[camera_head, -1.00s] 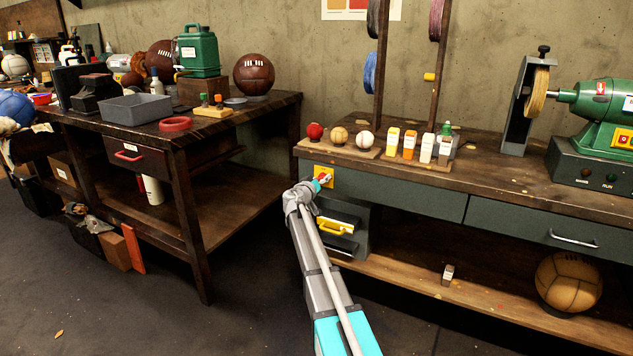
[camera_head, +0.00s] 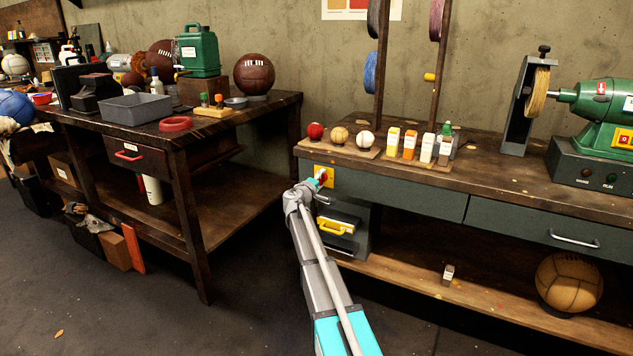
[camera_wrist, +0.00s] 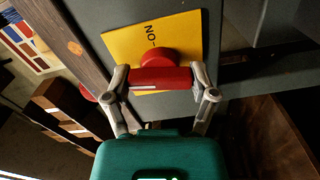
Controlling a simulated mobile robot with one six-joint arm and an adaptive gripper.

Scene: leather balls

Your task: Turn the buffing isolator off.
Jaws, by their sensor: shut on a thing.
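The buffing isolator is a yellow plate (camera_head: 329,180) with a red rotary handle (camera_head: 322,174), on the left end of the right bench's front. In the wrist view the yellow plate (camera_wrist: 122,47) carries dark letters that read "NO" from this angle. The red handle (camera_wrist: 160,79) lies across the picture on its round red hub (camera_wrist: 158,57). My gripper (camera_wrist: 163,82) is shut on the handle, one finger at each end. In the head view my gripper (camera_head: 311,184) is at the plate and hides part of it. The full markings are not readable.
Balls and small bottles stand on the bench top (camera_head: 480,176) above. A green buffing machine (camera_head: 600,115) is at the right. Floor is clear between the benches.

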